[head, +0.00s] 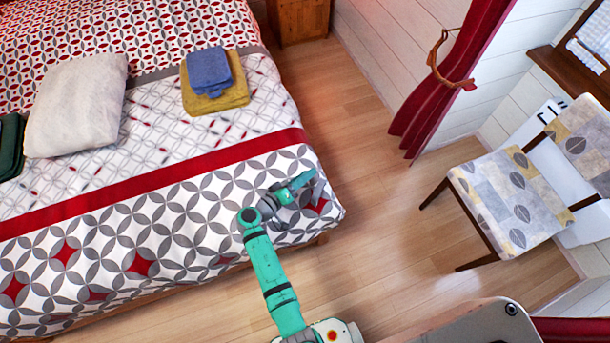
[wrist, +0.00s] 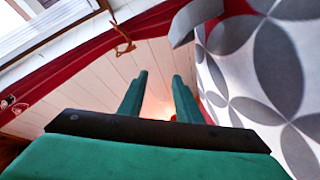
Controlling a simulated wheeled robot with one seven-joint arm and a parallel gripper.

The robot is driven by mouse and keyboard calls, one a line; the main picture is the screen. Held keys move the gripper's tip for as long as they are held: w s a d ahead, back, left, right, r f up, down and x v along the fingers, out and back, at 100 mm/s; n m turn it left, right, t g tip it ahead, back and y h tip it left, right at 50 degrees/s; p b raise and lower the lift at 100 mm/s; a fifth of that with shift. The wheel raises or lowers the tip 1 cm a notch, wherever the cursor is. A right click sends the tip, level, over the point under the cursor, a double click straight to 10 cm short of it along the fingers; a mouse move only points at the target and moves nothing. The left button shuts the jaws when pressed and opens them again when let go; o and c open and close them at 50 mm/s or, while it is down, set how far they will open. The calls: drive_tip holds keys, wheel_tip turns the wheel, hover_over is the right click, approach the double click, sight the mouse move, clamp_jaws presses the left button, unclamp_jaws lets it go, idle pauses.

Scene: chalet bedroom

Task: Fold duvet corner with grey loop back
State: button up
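The duvet (head: 185,232) covers the bed, white with grey petal shapes, red diamonds and a red band. Its near right corner (head: 332,214) hangs at the foot of the bed, not folded back. My gripper (head: 305,180) is close to this corner, at the bed's right edge. In the wrist view my gripper (wrist: 160,80) has its two fingers apart with nothing visible between them. The duvet (wrist: 262,75) fills the right side there. A grey strip (wrist: 194,20) sticks out from it beyond the right finger; it may be the grey loop. I cannot make out the loop in the head view.
A white pillow (head: 78,105), a blue folded towel (head: 208,69) and a yellow one (head: 216,100) lie on the bed. A patterned chair (head: 508,198) and a red curtain (head: 440,100) stand to the right. The wooden floor (head: 375,200) between is clear.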

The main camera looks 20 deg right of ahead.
drive_tip(key=v, duration=1.1)
drive_tip(key=shift+d, duration=0.1)
